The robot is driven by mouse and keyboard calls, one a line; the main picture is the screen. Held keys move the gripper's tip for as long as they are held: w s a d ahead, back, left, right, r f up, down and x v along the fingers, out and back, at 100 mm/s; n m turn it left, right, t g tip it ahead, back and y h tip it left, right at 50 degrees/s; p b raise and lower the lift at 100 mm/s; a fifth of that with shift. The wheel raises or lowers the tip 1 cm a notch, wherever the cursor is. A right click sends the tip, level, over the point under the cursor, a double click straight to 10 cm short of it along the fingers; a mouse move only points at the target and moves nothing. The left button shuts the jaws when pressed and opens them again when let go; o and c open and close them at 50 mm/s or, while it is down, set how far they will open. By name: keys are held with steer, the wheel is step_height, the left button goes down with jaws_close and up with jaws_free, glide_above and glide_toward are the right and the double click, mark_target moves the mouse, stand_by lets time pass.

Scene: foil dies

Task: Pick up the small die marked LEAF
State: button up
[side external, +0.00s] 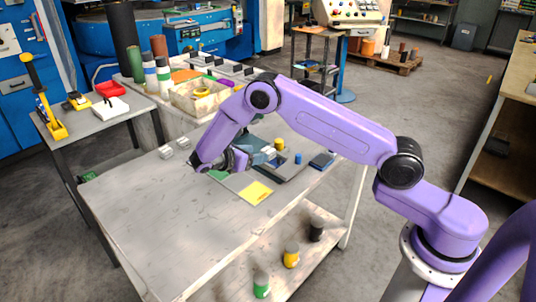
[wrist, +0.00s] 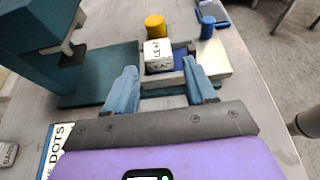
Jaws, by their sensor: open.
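The small white die marked LEAF (wrist: 158,52) shows in the wrist view, with the word on its top and on its near face. It sits at a small metal-edged fixture beside a teal press (wrist: 35,28). My gripper (wrist: 160,68) is open, its two blue-grey fingers apart on the near side of the die, one toward each side. I see nothing held, and I cannot tell whether the fingertips reach past the die's near face. In the side external view my gripper (side external: 245,159) is low over the far part of the bench, and the arm partly hides the press.
A yellow cylinder (wrist: 155,25) stands just behind the die, and a blue cylinder (wrist: 207,27) behind right. A die marked BARS (wrist: 8,153) and a DOTS label (wrist: 58,140) lie at lower left. The bench's (side external: 145,215) near left part is clear.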

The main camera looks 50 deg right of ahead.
mark_target(267, 151)
steer(key=shift+r+x, duration=0.1)
steer(key=shift+x, duration=1.3)
steer(key=shift+r+x, duration=0.15)
steer(key=shift+x, duration=1.2)
steer(key=shift+w, duration=0.15)
steer(key=c, duration=0.9)
